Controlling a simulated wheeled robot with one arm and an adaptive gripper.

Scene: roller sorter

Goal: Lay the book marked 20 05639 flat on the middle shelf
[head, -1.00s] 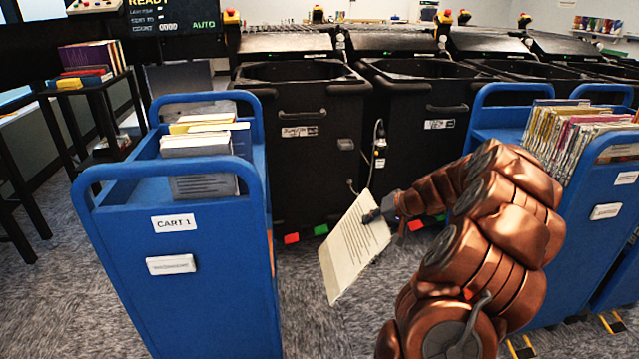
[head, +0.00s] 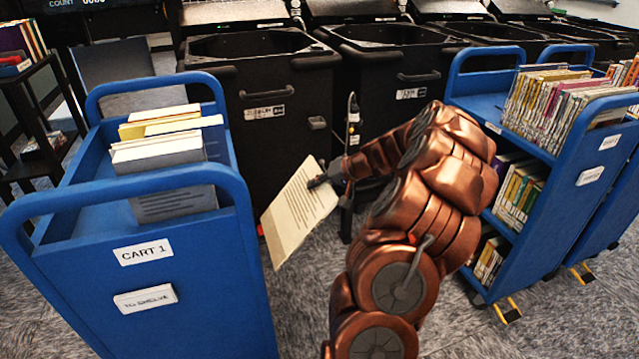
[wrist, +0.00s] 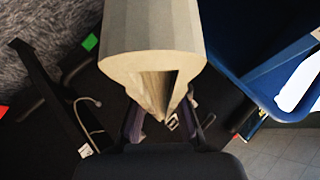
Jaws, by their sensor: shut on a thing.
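My gripper (head: 322,181) is shut on a cream book (head: 296,215) with lines of print on its cover. It holds the book tilted in the air, right of the blue cart marked CART 1 (head: 190,285). In the wrist view the book (wrist: 152,45) fills the top middle, its rounded end towards the camera. I cannot read a number on it. The middle shelf meant by the task cannot be told for sure. The blue cart at the right (head: 590,185) has a middle level holding several books (head: 520,192).
CART 1 carries several upright books (head: 165,150) on top. Black bins (head: 265,115) stand behind my gripper. A black shelf stand (head: 35,110) is at the far left. Carpet floor (head: 300,320) shows between CART 1 and my arm.

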